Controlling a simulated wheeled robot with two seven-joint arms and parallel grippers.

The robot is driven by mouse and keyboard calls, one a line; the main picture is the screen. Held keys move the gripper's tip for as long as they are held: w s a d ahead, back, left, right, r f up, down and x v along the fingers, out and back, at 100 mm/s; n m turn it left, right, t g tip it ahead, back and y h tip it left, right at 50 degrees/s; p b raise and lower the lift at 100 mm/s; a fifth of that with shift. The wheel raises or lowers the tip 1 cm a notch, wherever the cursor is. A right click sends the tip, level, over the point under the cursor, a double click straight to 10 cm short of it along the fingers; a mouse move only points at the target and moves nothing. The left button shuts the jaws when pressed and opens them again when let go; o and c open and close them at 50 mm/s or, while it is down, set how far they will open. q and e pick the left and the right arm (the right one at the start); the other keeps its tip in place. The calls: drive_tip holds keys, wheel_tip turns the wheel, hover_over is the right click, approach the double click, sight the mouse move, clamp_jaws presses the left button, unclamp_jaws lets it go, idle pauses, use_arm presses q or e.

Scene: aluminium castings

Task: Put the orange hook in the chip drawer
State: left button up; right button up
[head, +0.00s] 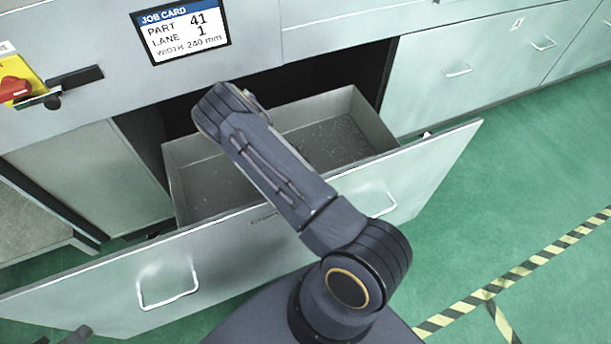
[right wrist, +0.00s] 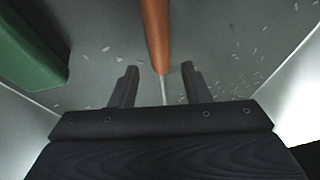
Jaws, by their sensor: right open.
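The orange hook shows in the right wrist view as an orange handle (right wrist: 155,35) with a thin metal rod running down between my right gripper's fingers. My right gripper (right wrist: 160,85) is open, one finger on each side of the rod, and I see no finger touching it. Behind the hook is a grey floor scattered with small chips. In the head view the chip drawer (head: 385,145) is pulled out, and my right arm reaches over it. My right gripper and the hook are hidden there behind the arm. A dark tip, probably my left gripper (head: 76,336), shows at the bottom left edge.
A green object (right wrist: 30,55) lies left of the hook in the right wrist view. The wide drawer front (head: 240,240) with wire handles stands out from the cabinet. A job card (head: 180,30) and a red-yellow switch (head: 16,88) are on the cabinet. Green floor is clear at the right.

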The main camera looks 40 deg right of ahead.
drive_tip(key=s+a+r+n+t+y+p, duration=0.1)
drive_tip(key=s+a+r+n+y, duration=0.3)
drive_tip(key=r, duration=0.7)
drive_tip(key=a+r+n+t+y+p, duration=0.1)
drive_tip(key=a+r+n+y, duration=0.1)
drive_tip(key=a+r, duration=0.7)
drive_tip(key=s+a+r+n+y+p, duration=0.1)
drive_tip(key=s+a+r+n+y, duration=0.15)
drive_tip(key=r, duration=1.05)
drive_tip(key=s+a+r+n+t, duration=0.3)
drive_tip(key=s+a+r+n, duration=0.1)
drive_tip(key=s+r+n, duration=0.7)
drive_tip(key=shift+s+n, duration=0.35)
drive_tip(key=shift+s, duration=0.6)
